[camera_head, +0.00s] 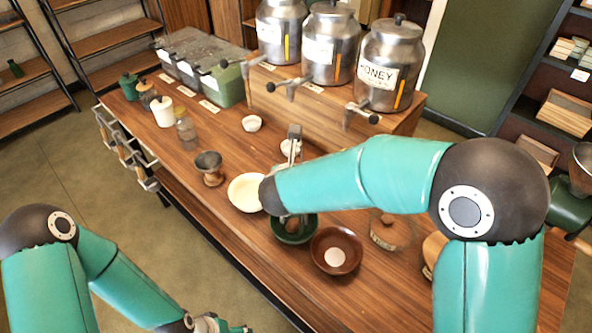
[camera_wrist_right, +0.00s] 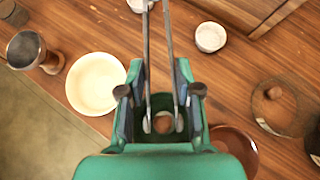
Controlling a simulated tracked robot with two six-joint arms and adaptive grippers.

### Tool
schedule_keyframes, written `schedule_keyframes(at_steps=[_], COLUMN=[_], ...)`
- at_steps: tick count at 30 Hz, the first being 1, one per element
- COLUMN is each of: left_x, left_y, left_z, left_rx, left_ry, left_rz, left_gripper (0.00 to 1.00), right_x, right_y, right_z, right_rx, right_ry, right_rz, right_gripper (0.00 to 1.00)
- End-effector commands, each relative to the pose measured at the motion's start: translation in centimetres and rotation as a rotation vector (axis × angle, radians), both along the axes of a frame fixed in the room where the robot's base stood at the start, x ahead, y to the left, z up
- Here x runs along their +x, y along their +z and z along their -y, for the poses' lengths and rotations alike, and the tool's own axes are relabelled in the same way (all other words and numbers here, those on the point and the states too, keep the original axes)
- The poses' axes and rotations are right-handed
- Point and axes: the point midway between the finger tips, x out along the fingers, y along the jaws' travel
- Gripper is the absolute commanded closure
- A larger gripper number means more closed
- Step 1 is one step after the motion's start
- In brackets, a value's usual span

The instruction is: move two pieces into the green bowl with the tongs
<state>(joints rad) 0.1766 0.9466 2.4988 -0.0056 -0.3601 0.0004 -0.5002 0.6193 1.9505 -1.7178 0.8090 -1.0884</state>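My right gripper (camera_wrist_right: 160,95) is shut on the metal tongs (camera_wrist_right: 170,50), whose upper end also shows in the head view (camera_head: 294,134). The tong tips point down over the green bowl (camera_head: 283,238). A brown round piece (camera_wrist_right: 163,122) shows between the tips; I cannot tell whether they grip it or it lies in the bowl. The brown bowl (camera_head: 352,241) sits just right of the green bowl, with a pale round disc (camera_head: 334,257) inside; it is partly hidden in the wrist view. My left gripper (camera_head: 217,324) is at the bottom edge, mostly cut off, away from the counter.
A cream bowl (camera_head: 243,191) is left of the green bowl, with a dark-topped wooden holder (camera_head: 209,169) beyond. A round lidded container (camera_head: 390,232) stands at right. White cups (camera_head: 251,123), jars and metal canisters (camera_head: 388,65) stand farther back. The counter's front edge is close.

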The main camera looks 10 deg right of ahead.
Motion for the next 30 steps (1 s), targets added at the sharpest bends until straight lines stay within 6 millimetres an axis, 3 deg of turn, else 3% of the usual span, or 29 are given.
schedule_keyframes(at_steps=[11,30], left_x=[0.0,0.0], left_y=[0.1,1.9], left_z=[0.0,0.0], left_rx=[0.000,0.000], left_ry=[0.000,0.000], left_rz=[0.000,0.000], left_gripper=[0.24,0.24], right_x=[0.0,0.0], right_y=[0.2,2.7], right_z=[0.0,0.0], right_rx=[0.000,0.000], right_ry=[0.000,0.001], right_rz=[0.001,0.001], right_gripper=[0.71,0.71])
